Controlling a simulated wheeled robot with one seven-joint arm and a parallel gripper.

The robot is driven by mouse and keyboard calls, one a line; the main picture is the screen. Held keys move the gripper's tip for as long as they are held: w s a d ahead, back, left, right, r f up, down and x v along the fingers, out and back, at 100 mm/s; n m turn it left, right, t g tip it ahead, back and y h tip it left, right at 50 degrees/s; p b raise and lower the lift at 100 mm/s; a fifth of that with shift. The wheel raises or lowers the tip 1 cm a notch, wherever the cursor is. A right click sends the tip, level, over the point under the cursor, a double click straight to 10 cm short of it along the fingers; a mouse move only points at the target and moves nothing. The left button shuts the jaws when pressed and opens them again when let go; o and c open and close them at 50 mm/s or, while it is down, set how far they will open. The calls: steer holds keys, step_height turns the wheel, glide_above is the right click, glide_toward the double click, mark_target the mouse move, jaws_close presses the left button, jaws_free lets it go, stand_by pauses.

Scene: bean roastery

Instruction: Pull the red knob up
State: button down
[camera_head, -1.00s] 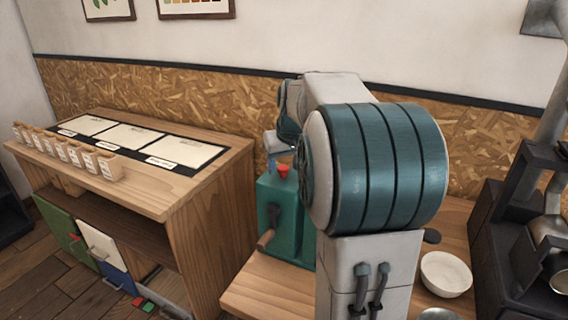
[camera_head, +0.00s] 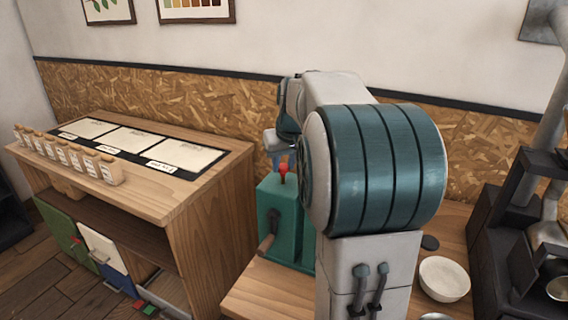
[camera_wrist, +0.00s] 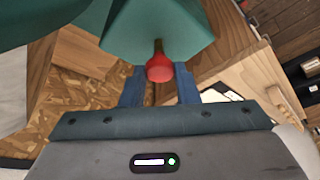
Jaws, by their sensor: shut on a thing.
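The red knob (camera_head: 283,168) sits on a short stem on top of the teal machine (camera_head: 277,205). In the wrist view the red knob (camera_wrist: 159,68) lies between the two blue fingers of my gripper (camera_wrist: 159,88), which is shut on it. A brownish stem shows between the knob and the teal body (camera_wrist: 158,28). In the head view my arm hides much of the gripper and the machine's right side.
A wooden cabinet (camera_head: 190,245) with a row of small jars (camera_head: 68,152) stands at left. A white bowl (camera_head: 444,278) sits on the counter at right, near dark equipment (camera_head: 500,225).

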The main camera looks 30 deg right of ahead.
steer(key=shift+r, duration=0.25)
steer(key=c, duration=1.1)
jaws_free()
steer(key=v, duration=1.3)
steer(key=shift+s+r, duration=0.2)
steer(key=shift+r, duration=0.15)
